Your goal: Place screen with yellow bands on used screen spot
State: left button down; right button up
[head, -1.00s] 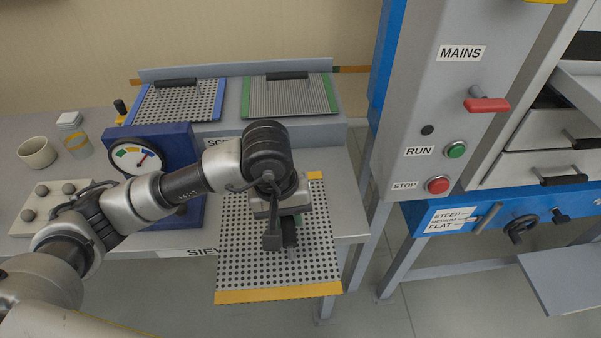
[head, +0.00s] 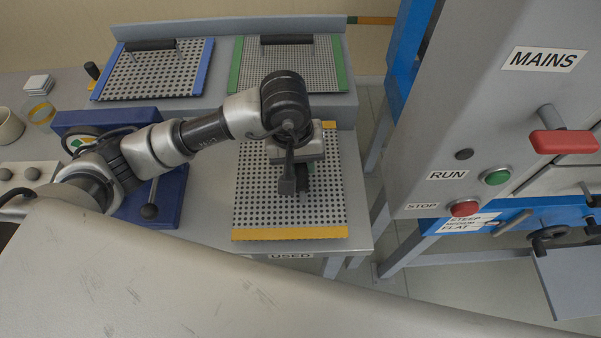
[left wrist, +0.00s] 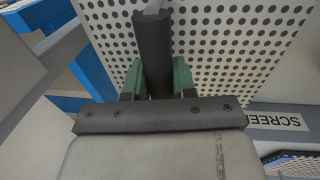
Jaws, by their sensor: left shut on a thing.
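The screen with yellow bands (head: 254,205) is a perforated grey plate with a yellow band at its near and far ends. In the head view it is over the right end of the bench, above the USED label (head: 291,255); I cannot tell whether it touches the bench top. My left gripper (head: 304,193) is over the screen's middle, shut on its dark handle. In the left wrist view the green-padded fingers (left wrist: 158,78) close around the black handle (left wrist: 153,45), with the perforated plate (left wrist: 225,40) behind. My right gripper is not in view.
A blue-edged screen (head: 150,72) and a green-edged screen (head: 285,68) lie on the raised rack behind. A blue gauge box (head: 165,200) stands left of the held screen. The grey MAINS panel (head: 500,100) stands to the right, past a floor gap.

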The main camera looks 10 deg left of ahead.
pick_arm(q)
notch_tip(320, 180, down, 4)
jog(key=shift+w+b, duration=0.15)
jog(key=shift+b, duration=0.65)
jog(key=c, duration=0.9)
grip_release()
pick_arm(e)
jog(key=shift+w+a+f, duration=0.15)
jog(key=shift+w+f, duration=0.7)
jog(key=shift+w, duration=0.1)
pick_arm(q)
jog(key=shift+r, duration=0.1)
jog(key=shift+s+a+r+p, duration=0.1)
jog(key=shift+a+r+p, duration=0.45)
jog(key=shift+r, duration=1.4)
jog(key=shift+s+r+p, duration=0.1)
jog(key=shift+r+p, duration=0.9)
jog(key=shift+r, duration=1)
jog(key=shift+s+a+r+p, duration=0.1)
jog(key=shift+a+r+p, duration=0.45)
jog(key=shift+r, duration=1.4)
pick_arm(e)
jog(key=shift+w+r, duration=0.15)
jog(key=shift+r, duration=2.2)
pick_arm(q)
jog(key=shift+d, duration=0.25)
